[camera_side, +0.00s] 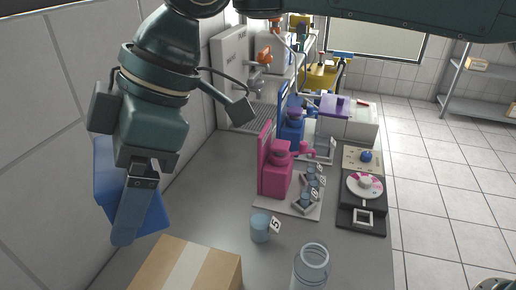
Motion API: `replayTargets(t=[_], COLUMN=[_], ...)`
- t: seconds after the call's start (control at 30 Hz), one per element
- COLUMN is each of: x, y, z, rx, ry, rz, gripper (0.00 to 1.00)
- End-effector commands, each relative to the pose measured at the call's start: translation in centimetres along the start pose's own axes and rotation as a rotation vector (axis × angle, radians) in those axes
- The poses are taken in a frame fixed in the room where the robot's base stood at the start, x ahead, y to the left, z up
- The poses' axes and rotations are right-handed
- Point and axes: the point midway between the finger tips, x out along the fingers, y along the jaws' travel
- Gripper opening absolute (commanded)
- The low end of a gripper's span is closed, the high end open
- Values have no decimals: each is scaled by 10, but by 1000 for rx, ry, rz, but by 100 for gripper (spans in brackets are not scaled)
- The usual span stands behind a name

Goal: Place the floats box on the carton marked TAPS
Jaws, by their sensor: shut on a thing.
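My gripper (128,232) is at the left, pointing down, shut on a blue box (105,185). The box shows on both sides of the near finger, which hides its middle. No label is visible on it; I take it for the floats box. The box is tilted in this view and appears held up beside the left wall. A brown carton (172,262) with a pale tape strip is at the bottom edge, right of and nearer than the gripper. It is cut off by the frame, and no TAPS mark can be read.
A blue cup (260,228) with a number tag and a clear jar (311,267) stand right of the carton. A pink apparatus (274,175) and a blue one (291,130) stand farther back. A black scale-like device (362,200) lies at the bench's right edge.

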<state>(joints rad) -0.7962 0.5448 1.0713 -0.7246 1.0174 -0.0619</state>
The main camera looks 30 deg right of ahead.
Motion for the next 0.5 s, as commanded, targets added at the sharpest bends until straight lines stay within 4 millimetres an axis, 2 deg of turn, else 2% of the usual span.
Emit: replayTargets(t=[0.27, 0.5], x=[6, 28], y=[0, 0], z=[3, 16], rx=[2, 2], ry=[1, -1], rz=[-1, -1], gripper=[59, 59])
